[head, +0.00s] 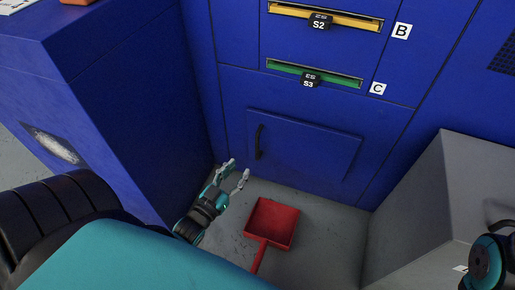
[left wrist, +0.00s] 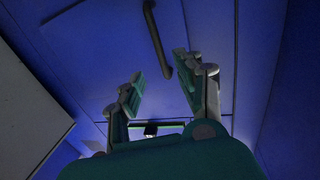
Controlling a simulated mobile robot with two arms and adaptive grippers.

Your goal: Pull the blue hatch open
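The blue hatch (head: 302,145) is a flat panel low on the blue machine front, and it looks shut. Its dark upright handle (head: 259,142) is on the hatch's left side. My left gripper (head: 238,170) is open and empty, below and a little left of the handle, apart from it. In the left wrist view the two fingers (left wrist: 160,85) stand apart, with the handle (left wrist: 157,38) ahead of them, beyond the right finger. My right arm shows only in part at the lower right edge of the head view; its fingers are not visible.
A red dustpan (head: 272,222) lies on the grey floor below the hatch. A blue cabinet (head: 130,90) stands at left, and a grey box (head: 440,200) at right. Above the hatch are a green slot (head: 315,73) marked C and a yellow slot (head: 325,15) marked B.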

